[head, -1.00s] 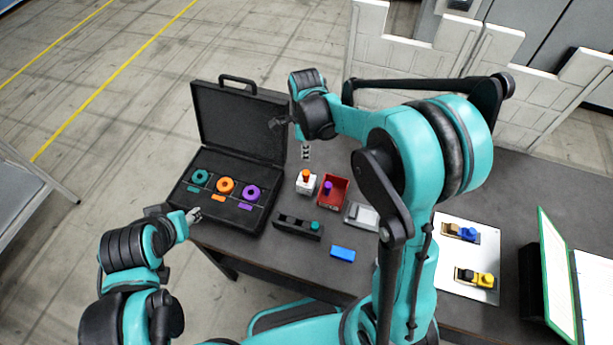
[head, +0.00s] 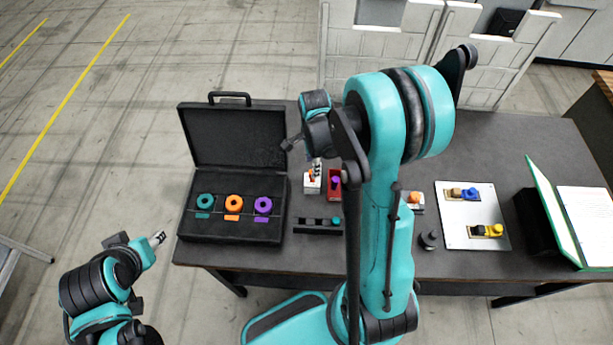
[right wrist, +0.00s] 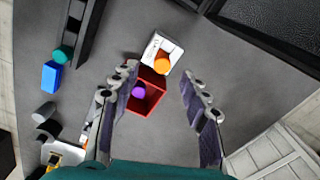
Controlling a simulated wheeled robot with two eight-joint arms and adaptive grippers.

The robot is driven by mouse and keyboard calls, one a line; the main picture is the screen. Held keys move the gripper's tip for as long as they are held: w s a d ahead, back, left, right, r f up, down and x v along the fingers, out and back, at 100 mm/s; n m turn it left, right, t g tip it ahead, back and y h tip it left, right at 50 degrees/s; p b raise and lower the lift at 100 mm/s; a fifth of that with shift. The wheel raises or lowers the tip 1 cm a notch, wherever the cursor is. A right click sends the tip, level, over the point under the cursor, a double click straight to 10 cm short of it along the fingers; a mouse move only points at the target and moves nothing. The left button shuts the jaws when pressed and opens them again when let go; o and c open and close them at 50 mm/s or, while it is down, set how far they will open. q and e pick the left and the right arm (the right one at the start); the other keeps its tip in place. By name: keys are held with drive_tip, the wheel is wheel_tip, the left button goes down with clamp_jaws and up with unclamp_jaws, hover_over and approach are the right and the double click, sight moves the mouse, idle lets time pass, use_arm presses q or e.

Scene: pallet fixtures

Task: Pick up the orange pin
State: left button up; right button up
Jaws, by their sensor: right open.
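The orange pin (right wrist: 162,65) stands in a small white block (right wrist: 155,45) in the right wrist view. In the head view the white block (head: 312,188) sits right of the black case, with the pin largely hidden by my gripper. My right gripper (right wrist: 159,72) is open and empty, its fingers on either side of the pin's line of view. In the head view my right gripper (head: 316,168) is just over the block; I cannot tell the exact height gap. My left gripper (head: 158,239) hangs off the table's left front, its jaw state unclear.
A red bin (right wrist: 150,101) with a purple pin (right wrist: 139,91) stands close beside the white block. A black holder (head: 308,225) has a teal pin. The open black case (head: 184,226) holds teal, orange and purple rings. A white plate (head: 460,215) lies right.

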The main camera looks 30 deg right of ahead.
drive_tip(key=f, duration=0.6)
drive_tip(key=shift+w+d+f+b, duration=0.1)
drive_tip(key=shift+w+d+b, duration=0.1)
drive_tip(key=shift+b, duration=0.1)
clamp_jaws()
